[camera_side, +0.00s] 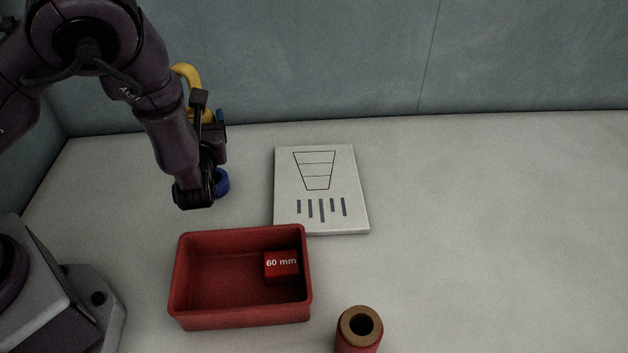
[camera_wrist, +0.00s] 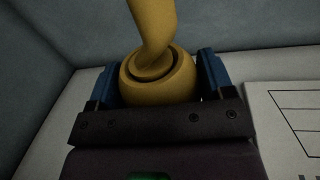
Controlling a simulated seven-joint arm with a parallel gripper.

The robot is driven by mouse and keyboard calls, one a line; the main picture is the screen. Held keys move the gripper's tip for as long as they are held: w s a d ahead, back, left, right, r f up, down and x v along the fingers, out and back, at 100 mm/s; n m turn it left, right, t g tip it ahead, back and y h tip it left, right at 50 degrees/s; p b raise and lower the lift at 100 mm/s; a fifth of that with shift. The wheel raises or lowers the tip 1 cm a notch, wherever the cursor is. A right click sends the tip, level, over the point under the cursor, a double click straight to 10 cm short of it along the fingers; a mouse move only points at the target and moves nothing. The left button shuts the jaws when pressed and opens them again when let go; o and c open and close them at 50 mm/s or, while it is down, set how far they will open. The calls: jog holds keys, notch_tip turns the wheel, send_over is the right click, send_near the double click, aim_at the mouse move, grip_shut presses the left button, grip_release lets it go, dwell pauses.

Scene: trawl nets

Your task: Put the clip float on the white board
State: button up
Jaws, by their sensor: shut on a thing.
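The yellow clip float (camera_side: 187,73), a rounded body with a curved hook on top, is in my gripper (camera_side: 209,116). In the wrist view, the float (camera_wrist: 158,78) sits between the two blue fingers of my gripper (camera_wrist: 158,84), its hook rising out of the top edge. My gripper is shut on its rounded body. In the side view the float's lower part is mostly hidden behind my wrist. It appears held up near the back wall, left of the white board. The white board (camera_side: 287,187) lies flat on the table, with a net drawing and several dark bars on it.
A red tray (camera_side: 240,318) in front of the board holds a red "60 mm" block (camera_side: 281,265). A red spool (camera_side: 359,330) stands at the front. A blue round thing (camera_side: 222,183) is partly hidden behind my wrist. The table's right side is clear.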

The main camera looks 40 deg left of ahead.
jog(key=w+d+r+m+t+h, duration=0.1)
jog(key=w+d+m+t+h, duration=0.1)
jog(key=d, duration=0.6)
jog(key=w+d+r+m+t+h, duration=0.1)
jog(key=d+r+m+t+h, duration=0.1)
jog(key=d, duration=0.5)
send_over(332, 182)
jog(key=f, duration=0.9)
jog(key=shift+s+a+f, duration=0.1)
jog(key=shift+s, duration=0.2)
jog(key=shift+w+f, duration=0.3)
jog(key=shift+f, duration=1.65)
jog(key=o, duration=0.9)
jog(key=shift+f, duration=0.15)
jog(key=shift+o, duration=0.2)
